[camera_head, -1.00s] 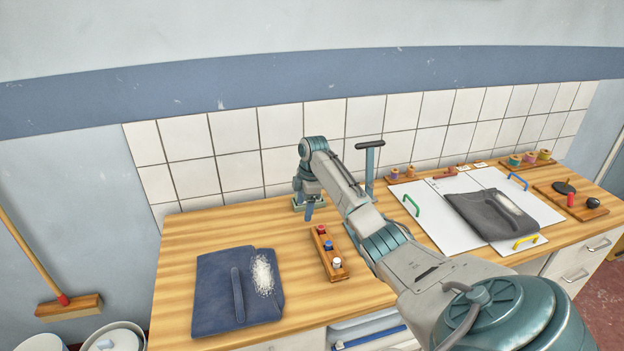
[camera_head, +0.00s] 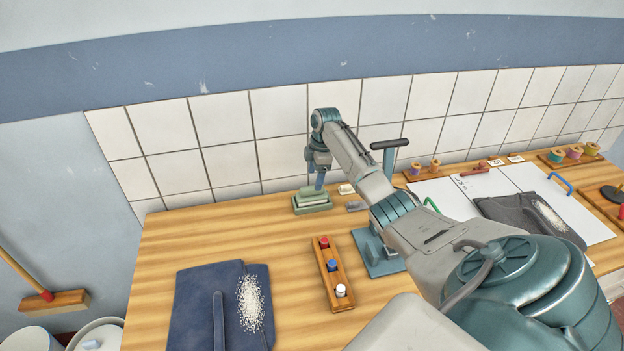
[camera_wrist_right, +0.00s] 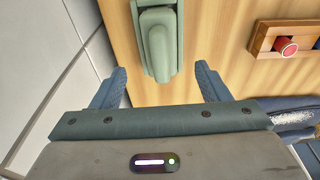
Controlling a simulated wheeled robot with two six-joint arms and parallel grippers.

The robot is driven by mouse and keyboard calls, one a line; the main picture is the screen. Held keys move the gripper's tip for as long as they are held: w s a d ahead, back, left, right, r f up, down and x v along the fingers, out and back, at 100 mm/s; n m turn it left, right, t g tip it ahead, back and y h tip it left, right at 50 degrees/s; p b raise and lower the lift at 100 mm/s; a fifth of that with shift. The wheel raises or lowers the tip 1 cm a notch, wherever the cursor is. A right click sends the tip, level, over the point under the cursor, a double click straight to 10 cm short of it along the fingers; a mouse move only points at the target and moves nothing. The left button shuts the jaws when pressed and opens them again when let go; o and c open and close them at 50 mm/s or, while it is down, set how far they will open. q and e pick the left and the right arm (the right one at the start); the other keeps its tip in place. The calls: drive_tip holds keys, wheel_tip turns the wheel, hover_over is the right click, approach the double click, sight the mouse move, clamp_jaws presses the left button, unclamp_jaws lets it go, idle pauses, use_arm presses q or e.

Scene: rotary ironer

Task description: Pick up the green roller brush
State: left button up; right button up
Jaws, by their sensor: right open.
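The green roller brush (camera_head: 312,201) appears to be the pale green block with a rounded handle near the back left of the wooden counter. It also shows in the right wrist view (camera_wrist_right: 160,48), top centre. My right gripper (camera_head: 317,182) is directly over or just behind it in the head view. In the wrist view the open blue fingers (camera_wrist_right: 161,82) point towards the brush and lie to either side of its line, apart from it, with nothing between them. How high the fingertips are is hard to tell. My left gripper is not in view.
A wooden rack (camera_head: 325,258) with red, blue and white-topped pieces stands in front. A dark blue garment (camera_head: 195,305) with a white speckled patch lies at front left. A teal stand (camera_head: 378,256) is right of the rack. The tiled wall (camera_head: 230,165) is close behind.

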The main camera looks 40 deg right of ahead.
sight(312, 187)
drive_tip(key=shift+w+f, duration=0.15)
drive_tip(key=shift+f, duration=0.65)
drive_tip(key=f+b, duration=0.2)
drive_tip(key=a+f+b, duration=0.1)
drive_tip(key=b, duration=0.1)
drive_tip(key=shift+f, duration=0.4)
drive_tip(key=shift+w+a+f+b, duration=0.1)
drive_tip(key=shift+w+f+b, duration=0.05)
drive_tip(key=shift+f+b, duration=0.25)
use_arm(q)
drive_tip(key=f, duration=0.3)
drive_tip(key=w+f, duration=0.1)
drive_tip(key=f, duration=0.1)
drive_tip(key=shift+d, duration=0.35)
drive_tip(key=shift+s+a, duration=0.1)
use_arm(e)
drive_tip(key=shift+r, duration=0.1)
drive_tip(key=c, duration=1.1)
